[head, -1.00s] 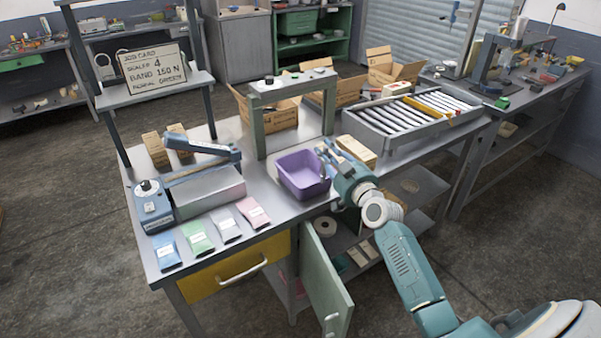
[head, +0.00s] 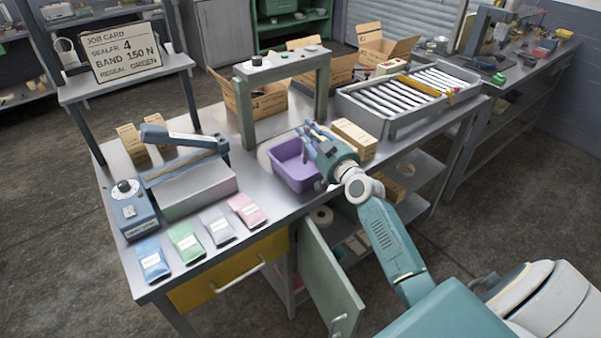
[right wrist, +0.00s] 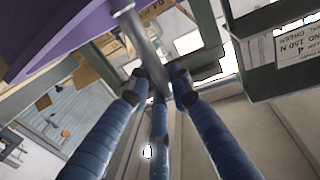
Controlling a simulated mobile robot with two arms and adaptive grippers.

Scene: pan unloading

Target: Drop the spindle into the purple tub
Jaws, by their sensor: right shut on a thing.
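The purple tub (head: 284,172) stands on the workbench, near its front edge and in front of the grey-green frame. My right gripper (head: 311,136) is at the tub's right back side, its blue fingers pointing up and left. In the right wrist view the fingertips (right wrist: 158,84) are shut on a grey rod-like piece, seemingly the spindle (right wrist: 144,42). Its far end overlaps the purple tub (right wrist: 60,35) in that view. I cannot tell whether it is over or inside the tub. In the head view the spindle is hard to make out beside the fingers. My left gripper is not in view.
The grey-green frame (head: 243,112) stands close behind the tub. A carton (head: 355,138) lies right of the gripper, near the roller tray (head: 395,122). Coloured packets (head: 186,242) and a sealer (head: 130,208) are at left. A cupboard door (head: 330,280) hangs open below.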

